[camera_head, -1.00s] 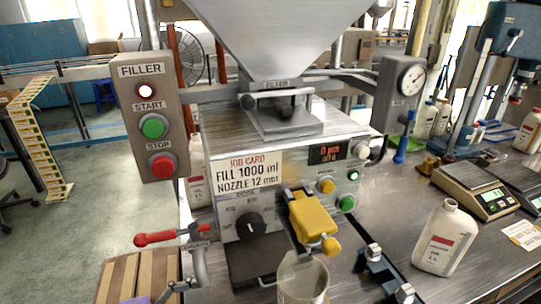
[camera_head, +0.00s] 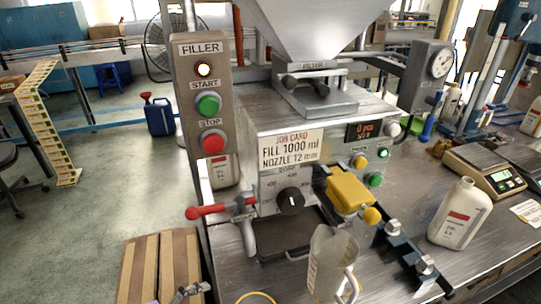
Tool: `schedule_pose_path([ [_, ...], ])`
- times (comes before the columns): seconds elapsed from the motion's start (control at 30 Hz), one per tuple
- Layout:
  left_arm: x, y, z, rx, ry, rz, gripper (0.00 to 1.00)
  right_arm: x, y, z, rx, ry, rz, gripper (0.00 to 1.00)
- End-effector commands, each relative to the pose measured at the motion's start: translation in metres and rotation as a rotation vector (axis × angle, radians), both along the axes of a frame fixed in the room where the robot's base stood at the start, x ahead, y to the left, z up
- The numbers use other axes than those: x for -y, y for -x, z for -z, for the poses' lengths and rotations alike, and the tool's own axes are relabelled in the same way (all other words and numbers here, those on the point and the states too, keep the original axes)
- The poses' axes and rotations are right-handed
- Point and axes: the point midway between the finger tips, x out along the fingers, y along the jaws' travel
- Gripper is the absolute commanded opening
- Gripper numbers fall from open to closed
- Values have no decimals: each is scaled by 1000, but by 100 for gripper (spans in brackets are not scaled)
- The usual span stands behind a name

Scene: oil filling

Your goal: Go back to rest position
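Neither of my grippers can be made out in the head view. The filler machine (camera_head: 258,180) stands on the metal table, with a large hopper (camera_head: 310,30) above it and a job card (camera_head: 290,148) reading "FILL 1000 ml, NOZZLE 12 mm". Its control box (camera_head: 205,110) has a lit lamp, a green start button (camera_head: 208,104) and a red stop button (camera_head: 213,142). A yellow part (camera_head: 349,190) sticks out at the front. A clear jug (camera_head: 333,265) stands before the machine. A white bottle (camera_head: 461,213) stands upright at the right.
A red-handled valve (camera_head: 222,207) juts out at the machine's left. A dark fixture (camera_head: 406,250) with bolts sits on the table. Scales (camera_head: 485,172) stand farther right. A cardboard box (camera_head: 160,262) is at lower left. A small grey piece (camera_head: 187,292) at the bottom edge is unclear.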

Motion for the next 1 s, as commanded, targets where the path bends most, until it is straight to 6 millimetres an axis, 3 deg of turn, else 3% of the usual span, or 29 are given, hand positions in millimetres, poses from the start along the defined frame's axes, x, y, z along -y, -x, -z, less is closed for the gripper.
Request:
schedule_pose_path([
  [0.1, -17, 18, 33, 185, -337, 56, 100, -5, -5, -8, 10, -8, -3, 40],
  [0.2, -30, 39, 54, 319, -626, 133, 100, -9, -7, -15, 15, -16, -3, 40],
  [0.4, -43, 97, 74, 488, -1137, 338, 100, -15, -11, -27, 26, -28, -4, 40],
  [0.5, -41, 133, 78, 503, -1295, 419, 100, -16, -14, -32, 33, -31, -4, 40],
  [0.7, -28, 192, 87, 413, -1312, 432, 100, -17, -20, -44, 50, -32, -3, 40],
  [0.83, -28, 206, 90, 386, -1302, 433, 100, -15, -18, -45, 48, -29, -4, 40],
  [1.0, -29, 207, 92, 382, -1301, 435, 100, -13, -14, -43, 42, -25, -7, 40],
])
